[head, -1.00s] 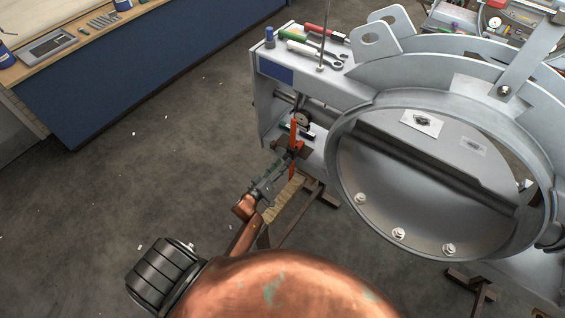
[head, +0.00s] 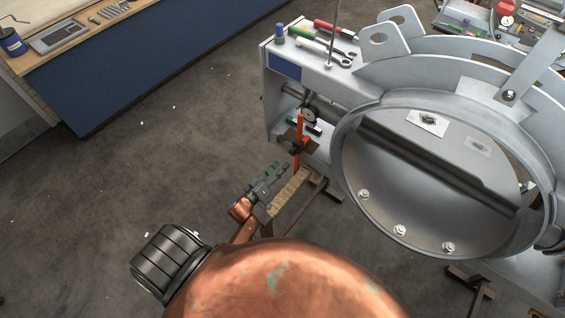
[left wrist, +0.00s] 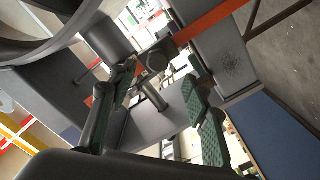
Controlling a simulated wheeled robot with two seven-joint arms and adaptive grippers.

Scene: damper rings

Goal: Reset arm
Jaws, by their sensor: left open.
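My left gripper (head: 277,173) is at the end of my copper-coloured arm, left of the large grey ring. It is open and appears empty. Its green-padded fingers also show apart in the left wrist view (left wrist: 165,100). An orange-red bar (head: 299,150) stands just beyond the fingertips, near the left edge of the ring housing; a gap shows between them. An orange bar also crosses the top of the left wrist view (left wrist: 213,22). The grey damper ring (head: 341,165) has several bolts along its lower inside. My right gripper is not in view.
The grey housing top (head: 305,76) holds a blue-capped item, green and red-handled tools and a wrench (head: 336,58). A dark gauge (head: 309,116) sits near the orange-red bar. A blue workbench (head: 170,65) stands at the upper left. Open floor lies between.

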